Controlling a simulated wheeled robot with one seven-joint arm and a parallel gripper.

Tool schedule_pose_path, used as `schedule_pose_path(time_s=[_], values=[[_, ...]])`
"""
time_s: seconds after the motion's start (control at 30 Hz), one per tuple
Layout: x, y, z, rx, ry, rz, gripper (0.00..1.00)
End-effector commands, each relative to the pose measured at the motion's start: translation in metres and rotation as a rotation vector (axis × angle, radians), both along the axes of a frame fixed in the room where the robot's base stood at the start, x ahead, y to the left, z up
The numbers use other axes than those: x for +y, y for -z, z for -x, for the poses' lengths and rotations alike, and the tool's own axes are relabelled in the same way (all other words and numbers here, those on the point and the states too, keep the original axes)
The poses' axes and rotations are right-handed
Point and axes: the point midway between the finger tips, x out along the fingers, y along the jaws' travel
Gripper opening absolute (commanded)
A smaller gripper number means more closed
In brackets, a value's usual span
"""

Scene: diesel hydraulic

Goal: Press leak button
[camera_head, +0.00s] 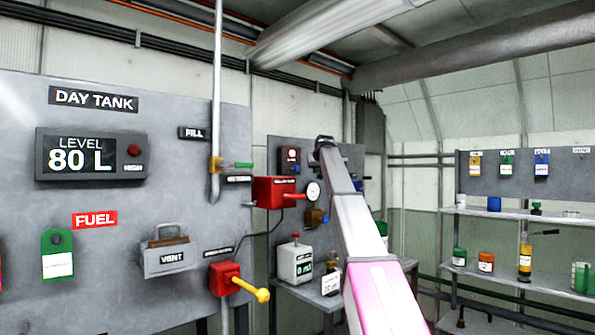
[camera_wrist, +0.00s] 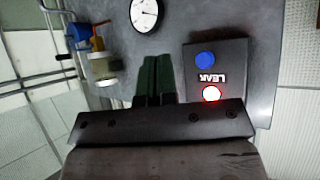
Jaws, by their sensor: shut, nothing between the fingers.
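The leak panel, a dark box (camera_wrist: 228,72), is in the wrist view right of my gripper, with its LEAK label upside down. It carries a blue button (camera_wrist: 205,60) and a lit red lamp (camera_wrist: 211,93). In the head view, a small dark box (camera_head: 283,161) with a red light, apparently the same panel, is on the grey board left of my arm's end. My gripper (camera_wrist: 157,58) shows as two dark fingers side by side, shut and empty. The fingers are to the left of the blue button in the wrist view, not over it. In the head view my gripper (camera_head: 325,143) is small and partly hidden.
A round gauge (camera_wrist: 146,14) and a blue-and-orange valve (camera_wrist: 85,38) are near the fingers in the wrist view. A day tank panel (camera_head: 125,215) is left, shelves (camera_head: 520,215) right.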

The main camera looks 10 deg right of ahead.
Motion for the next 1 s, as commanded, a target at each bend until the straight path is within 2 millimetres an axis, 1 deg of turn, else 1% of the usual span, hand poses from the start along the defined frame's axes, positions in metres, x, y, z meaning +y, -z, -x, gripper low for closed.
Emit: schedule_pose_path(time_s=[0.17, 0.37, 0.57, 0.8, 1.0], values=[[0.001, 0.000, -0.001, 0.000, 0.000, 0.000, 0.00], [0.006, 0.000, -0.010, 0.000, 0.000, 0.000, 0.00], [0.018, 0.000, -0.027, 0.000, -0.001, -0.001, 0.00], [0.036, 0.000, -0.052, 0.001, 0.000, 0.000, 0.00], [0.048, 0.000, -0.068, 0.001, -0.001, 0.000, 0.00]])
